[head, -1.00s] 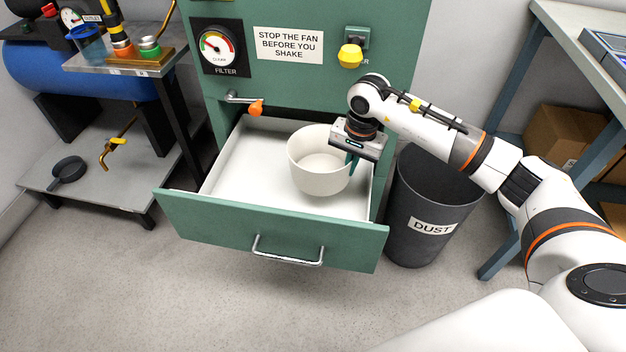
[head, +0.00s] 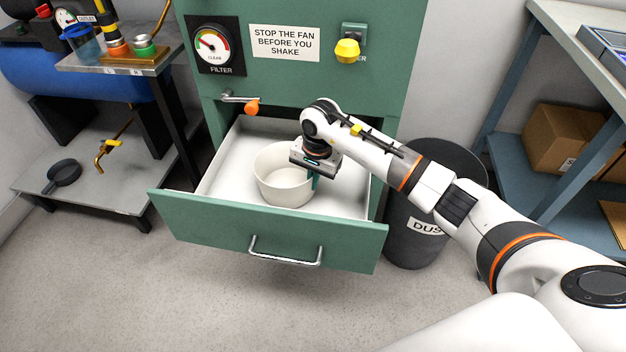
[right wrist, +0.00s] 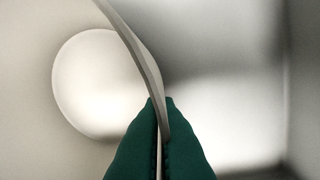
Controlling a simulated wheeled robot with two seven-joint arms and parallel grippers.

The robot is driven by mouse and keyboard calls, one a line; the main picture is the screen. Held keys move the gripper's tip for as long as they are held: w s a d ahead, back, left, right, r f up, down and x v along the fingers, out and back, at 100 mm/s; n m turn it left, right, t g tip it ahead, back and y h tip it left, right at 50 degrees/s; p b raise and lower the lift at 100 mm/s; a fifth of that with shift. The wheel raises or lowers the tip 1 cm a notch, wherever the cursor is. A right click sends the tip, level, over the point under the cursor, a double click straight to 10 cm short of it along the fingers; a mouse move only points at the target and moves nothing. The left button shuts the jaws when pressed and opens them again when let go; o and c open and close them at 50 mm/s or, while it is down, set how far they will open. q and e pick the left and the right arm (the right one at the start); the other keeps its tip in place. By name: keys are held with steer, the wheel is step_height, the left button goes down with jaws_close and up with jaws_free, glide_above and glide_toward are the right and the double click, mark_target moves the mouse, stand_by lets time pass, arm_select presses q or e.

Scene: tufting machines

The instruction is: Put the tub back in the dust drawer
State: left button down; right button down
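My right gripper (head: 315,180) is at the tub's right rim, pointing down. In the right wrist view its green fingertips (right wrist: 162,115) are closed on the thin wall of the tub (right wrist: 130,40), one on each side. The drawer floor shows blurred to the right there. My left gripper is in neither view.
The dark dust bin (head: 410,235) stands right of the drawer, partly behind my right arm. The orange-tipped lever (head: 252,107) sticks out above the drawer's left side. A blue-legged bench (head: 515,150) is at right.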

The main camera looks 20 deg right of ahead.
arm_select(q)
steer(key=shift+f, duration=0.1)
arm_select(e)
steer(key=shift+f, duration=0.15)
steer(key=c, duration=1.7)
jaws_free()
